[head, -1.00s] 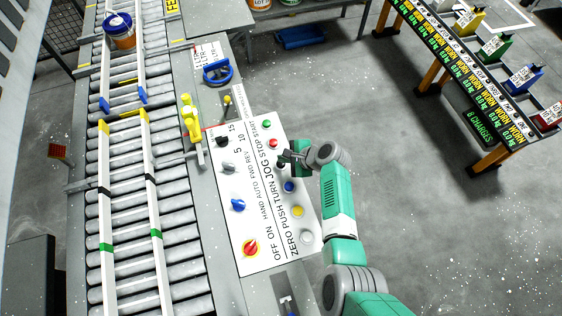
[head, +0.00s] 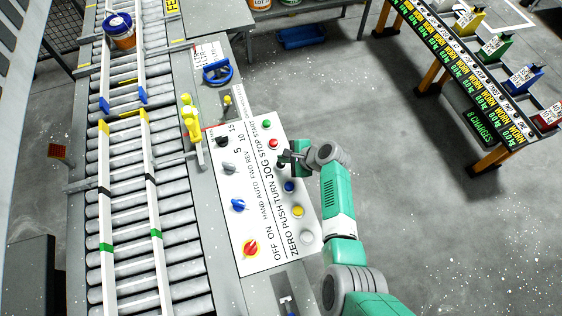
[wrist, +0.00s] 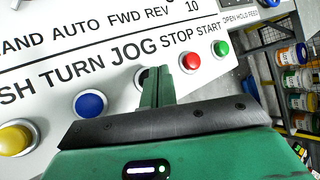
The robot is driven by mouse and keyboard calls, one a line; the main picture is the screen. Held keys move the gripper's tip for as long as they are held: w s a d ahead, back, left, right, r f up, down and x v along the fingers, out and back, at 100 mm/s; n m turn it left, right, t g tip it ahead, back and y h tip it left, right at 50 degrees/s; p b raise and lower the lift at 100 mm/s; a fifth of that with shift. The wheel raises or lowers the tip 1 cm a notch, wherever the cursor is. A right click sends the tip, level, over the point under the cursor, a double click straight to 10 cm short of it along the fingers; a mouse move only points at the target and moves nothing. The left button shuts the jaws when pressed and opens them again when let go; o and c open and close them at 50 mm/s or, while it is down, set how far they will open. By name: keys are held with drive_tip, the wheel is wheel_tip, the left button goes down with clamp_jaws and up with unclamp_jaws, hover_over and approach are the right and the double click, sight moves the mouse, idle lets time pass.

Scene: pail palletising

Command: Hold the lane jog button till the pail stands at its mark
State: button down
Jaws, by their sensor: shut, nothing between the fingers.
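The pail (head: 120,33), blue-rimmed with an orange and white body, stands upright on the roller lane (head: 126,180) at the top left. Coloured bands mark the lane's guide rails: blue (head: 142,97), yellow (head: 103,127), black and green (head: 106,247), all nearer than the pail. Which one is its mark I cannot tell. My gripper (head: 283,160) is shut and empty, its fingertips over the jog button beside the word JOG. In the wrist view the shut fingers mostly hide the jog button (wrist: 141,78); I cannot tell whether it is pressed.
Close neighbours on the white panel are a red button (wrist: 190,62) and a blue button (wrist: 90,103). Green, yellow and white buttons and several knobs share the panel. A yellow fitting (head: 190,118) stands beside the lane; a blue handwheel (head: 217,72) lies beyond the panel.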

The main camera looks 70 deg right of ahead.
drive_tip(key=shift+f, duration=0.15)
drive_tip(key=shift+f+b, duration=0.3)
